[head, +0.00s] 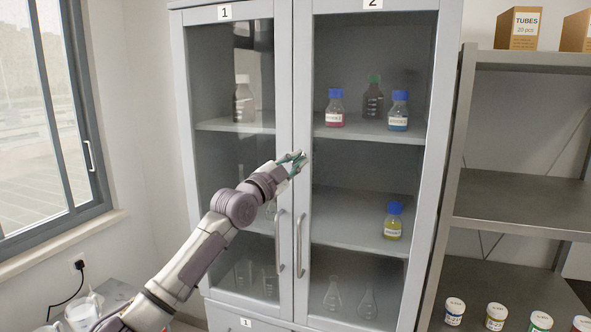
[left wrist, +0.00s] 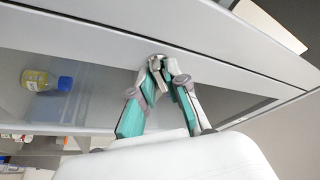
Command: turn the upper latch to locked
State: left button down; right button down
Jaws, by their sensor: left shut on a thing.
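A tall grey cabinet with two glass doors, marked 1 (head: 224,12) and 2 (head: 373,4), stands in front of me. My left gripper (head: 301,158) reaches the frame between the two doors, above the long door handles (head: 299,245). In the left wrist view my left gripper (left wrist: 160,62) has its fingertips shut on a small metal latch (left wrist: 157,58) on the door frame. The fingers hide most of the latch, so its turn position cannot be told. My right gripper is not in view.
Bottles stand on the shelves behind the glass, among them a yellow one with a blue cap (head: 393,222). An open metal shelf rack (head: 515,200) with boxes and jars stands at the right. A window (head: 50,110) is at the left.

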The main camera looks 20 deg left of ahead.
pick_arm(q)
jog(key=n+y, duration=0.1)
jog(key=n, duration=0.1)
jog(key=shift+d+n+t, duration=0.1)
jog(key=shift+n+t, duration=0.2)
jog(key=shift+t, duration=0.1)
jog(key=n+t+y, duration=0.1)
jog(key=n, duration=0.2)
jog(key=shift+n, duration=0.3)
jog(key=n+y, duration=0.2)
jog(key=n, duration=0.1)
jog(key=shift+d+n+t+p, duration=0.1)
jog(key=shift+n+t+p, duration=0.2)
jog(key=shift+t+p, duration=0.1)
jog(key=shift+n+y+p, duration=0.55)
jog(key=shift+n+y, duration=0.65)
jog(key=shift+n, duration=1)
jog(key=shift+r, duration=0.1)
jog(key=c, duration=1.2)
grip_release()
jog(key=shift+f, duration=0.2)
